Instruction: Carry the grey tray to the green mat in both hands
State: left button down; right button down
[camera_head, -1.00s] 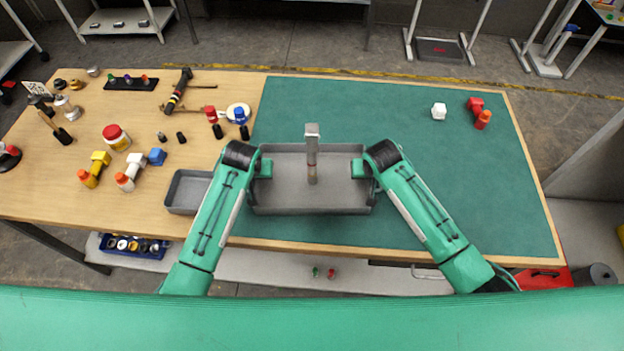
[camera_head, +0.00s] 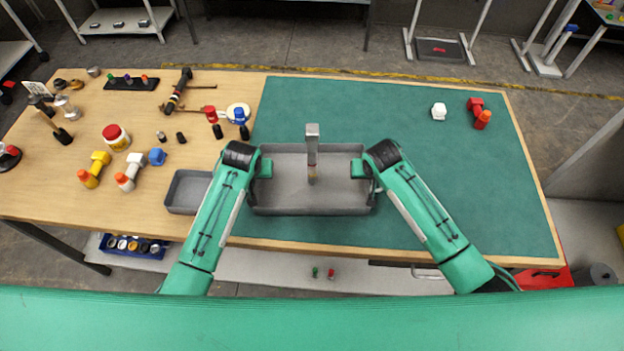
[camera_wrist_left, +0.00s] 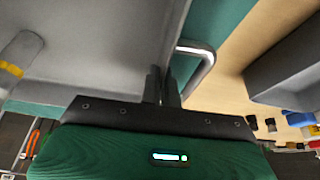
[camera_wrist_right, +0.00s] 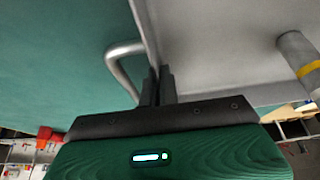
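The grey tray (camera_head: 340,208) is level over the left front part of the green mat (camera_head: 430,165). I cannot tell whether it rests on the mat or hangs just above it. A grey cylinder with a yellow band (camera_head: 312,145) is inside it and also shows in both wrist views (camera_wrist_left: 22,50) (camera_wrist_right: 298,55). My left gripper (camera_head: 264,168) is at the tray's left end, its fingers (camera_wrist_left: 162,85) closed on the thin wall beside a metal loop handle. My right gripper (camera_head: 361,168) is at the right end, its fingers (camera_wrist_right: 157,88) closed on that wall likewise.
A smaller grey bin (camera_head: 187,192) stands on the wood just left of my left arm. Bottles, fittings and tools crowd the wooden left side. A white piece (camera_head: 439,111) and a red-orange piece (camera_head: 480,113) lie at the mat's far right. The mat's middle and right are clear.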

pick_arm(q)
jog(key=shift+w+r, duration=0.1)
jog(key=shift+r, duration=0.15)
pick_arm(e)
jog(key=shift+w+r, duration=0.1)
jog(key=shift+r, duration=0.15)
dwell(0.3)
